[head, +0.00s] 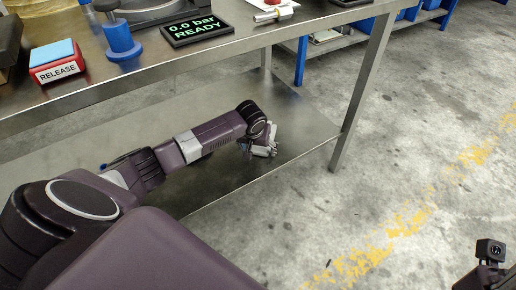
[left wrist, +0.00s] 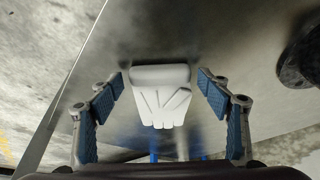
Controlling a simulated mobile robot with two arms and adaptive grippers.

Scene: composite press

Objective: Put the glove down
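The white glove (left wrist: 160,98) shows in the left wrist view, between the two blue-padded fingers of my left gripper (left wrist: 161,84). A gap shows on each side of it, and neither finger appears to touch it. My left gripper is open. In the head view my left gripper (head: 263,146) is low over the lower metal shelf (head: 306,124) of the bench, near its right end. The glove is hard to tell from the gripper there. The fingers of my right gripper are outside the head view; only part of that arm shows at the lower right corner.
The bench top (head: 140,78) overhangs the shelf and carries a RELEASE block (head: 57,68), a blue knobbed part (head: 121,40) and a pressure display (head: 196,28). A bench leg (head: 362,88) stands right of my gripper. The concrete floor to the right is clear.

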